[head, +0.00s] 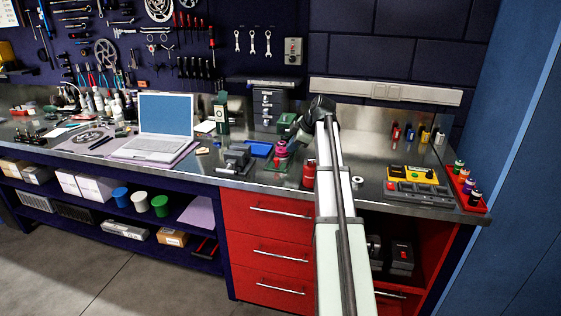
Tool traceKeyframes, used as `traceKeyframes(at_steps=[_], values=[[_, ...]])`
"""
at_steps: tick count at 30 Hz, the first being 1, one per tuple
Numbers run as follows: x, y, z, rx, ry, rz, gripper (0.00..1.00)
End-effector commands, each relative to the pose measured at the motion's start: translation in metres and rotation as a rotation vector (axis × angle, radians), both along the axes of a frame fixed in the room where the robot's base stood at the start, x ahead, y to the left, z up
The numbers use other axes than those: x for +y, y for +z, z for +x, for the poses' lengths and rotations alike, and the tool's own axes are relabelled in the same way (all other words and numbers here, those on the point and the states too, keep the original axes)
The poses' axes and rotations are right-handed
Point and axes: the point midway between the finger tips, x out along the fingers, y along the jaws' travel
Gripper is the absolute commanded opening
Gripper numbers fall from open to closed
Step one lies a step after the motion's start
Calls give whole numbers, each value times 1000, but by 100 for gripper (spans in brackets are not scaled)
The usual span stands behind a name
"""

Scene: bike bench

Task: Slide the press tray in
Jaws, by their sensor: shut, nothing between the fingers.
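My arm reaches up over the bench, and its wrist bends down to the left. My gripper (292,145) is low over the bench, close to a pink-and-red item (281,149) above a small green base (278,165). The fingertips are small and partly hidden here; they look shut with nothing held. I cannot tell whether they touch the item. No part is clearly recognisable as the press tray.
A red bottle (309,174) stands close to my arm. A laptop (165,127) is farther left and a small drawer cabinet (269,107) is behind. At right are a yellow case (413,175), a grey sectioned tray (419,193) and a red bottle tray (481,206).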

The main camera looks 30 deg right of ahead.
Motion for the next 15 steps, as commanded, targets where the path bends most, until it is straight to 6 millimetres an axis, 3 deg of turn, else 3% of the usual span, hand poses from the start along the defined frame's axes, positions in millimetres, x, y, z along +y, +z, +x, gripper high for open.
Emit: traceKeyframes(at_steps=[7,15], values=[[0,-4,-4,-61,73,-40,0],[8,-31,15,-59,73,-40,0]])
